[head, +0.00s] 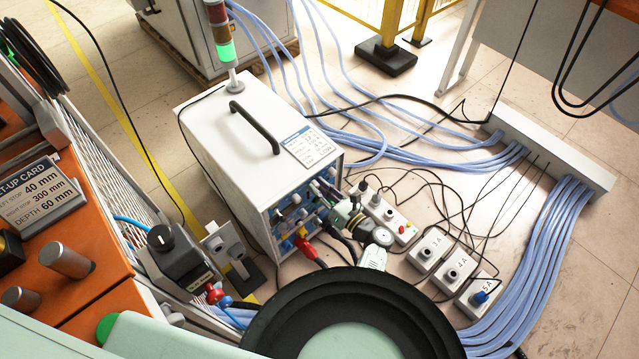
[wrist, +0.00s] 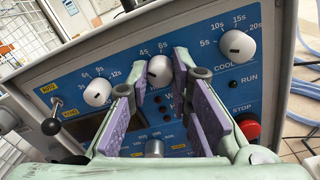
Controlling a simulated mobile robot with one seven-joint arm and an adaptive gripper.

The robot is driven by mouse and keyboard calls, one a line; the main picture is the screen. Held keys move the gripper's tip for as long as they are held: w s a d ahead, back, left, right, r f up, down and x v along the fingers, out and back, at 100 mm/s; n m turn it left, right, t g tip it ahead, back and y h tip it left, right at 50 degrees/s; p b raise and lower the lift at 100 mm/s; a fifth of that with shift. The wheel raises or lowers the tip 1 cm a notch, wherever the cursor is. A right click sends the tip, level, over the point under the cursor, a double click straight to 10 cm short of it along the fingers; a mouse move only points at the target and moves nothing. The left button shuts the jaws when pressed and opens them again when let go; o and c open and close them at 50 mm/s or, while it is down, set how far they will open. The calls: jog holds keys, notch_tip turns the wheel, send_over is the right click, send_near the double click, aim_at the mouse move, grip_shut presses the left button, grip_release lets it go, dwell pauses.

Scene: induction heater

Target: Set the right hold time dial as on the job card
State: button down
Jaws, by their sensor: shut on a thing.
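The white induction heater (head: 225,125) stands on the floor with its blue panel (wrist: 65,85) facing my gripper. The panel's upper row has three white dials. The middle dial (wrist: 159,66) has 4s and 6s printed above it and sits between the tips of my gripper (wrist: 160,78), whose purple-padded fingers are shut on it. Its name label is hidden by the fingers. The left dial (wrist: 97,92) and the right dial (wrist: 236,46), marked COOL, are untouched. A job card (head: 309,145) lies on the heater's top; its text is too small to read.
A red stop button (wrist: 247,127) is right of my fingers, and a black-knobbed lever (wrist: 52,126) is to the left. Blue hoses (head: 375,145), black cables and grey switch boxes (head: 432,250) cover the floor at right. An orange bench (head: 75,275) stands at left.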

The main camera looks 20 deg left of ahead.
jog(key=shift+m+p, duration=1.45)
jog(key=shift+m, duration=0.55)
jog(key=c, duration=1.4)
grip_release()
jog(key=shift+c, duration=0.2)
jog(key=shift+d, duration=0.1)
jog(key=v, duration=1.2)
jog(key=shift+f, duration=0.1)
